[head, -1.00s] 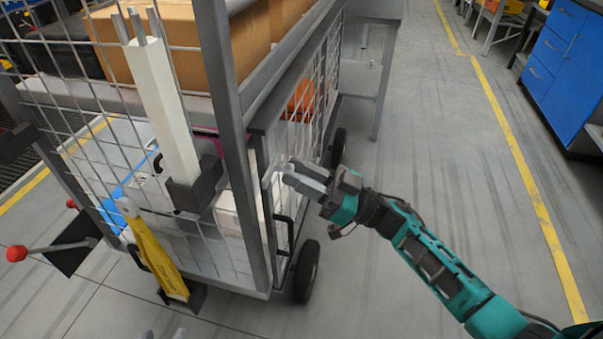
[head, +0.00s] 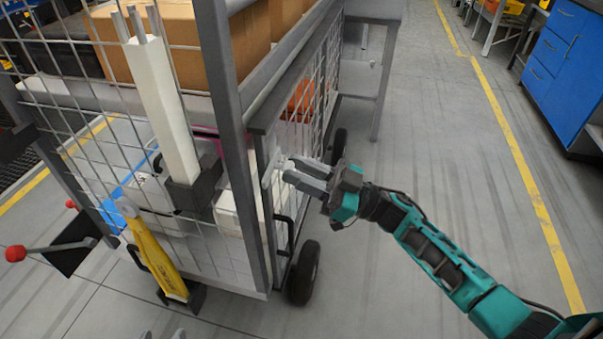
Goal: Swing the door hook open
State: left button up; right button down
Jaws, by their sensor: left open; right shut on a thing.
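The door hook (head: 268,172) is a small light-grey bar at the cart's front corner, beside the mesh side door (head: 300,118). My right gripper (head: 288,170) reaches in from the right and is shut on the hook. The fingers hide part of it, so its exact angle is hard to tell. My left gripper (head: 164,334) shows only as grey fingertips at the bottom edge; they are apart and empty, away from the cart.
The wire-mesh cart (head: 233,140) holds cardboard boxes (head: 168,42) above and mixed goods below. A yellow-handled tool (head: 155,250) and a red-knobbed lever (head: 16,253) are at its front. The floor (head: 440,150) to the right is clear.

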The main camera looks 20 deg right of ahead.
jog(key=shift+s+a+r+n+g+h+p, duration=0.15)
jog(key=shift+s+a+r+n+g+h, duration=0.35)
jog(key=shift+n+g, duration=1.95)
jog(key=shift+s+a+r+n+g+h+p, duration=0.15)
jog(key=shift+s+r+n, duration=0.45)
jog(key=shift+n, duration=3.95)
jog(key=shift+s+a+r+n+g+h+p, duration=0.25)
jog(key=shift+r+n+g, duration=0.8)
jog(key=shift+n, duration=2.45)
jog(key=shift+f+g, duration=0.35)
jog(key=shift+f, duration=0.05)
jog(key=c, duration=0.9)
grip_release()
jog(key=v, duration=1.3)
jog(key=shift+r, duration=0.2)
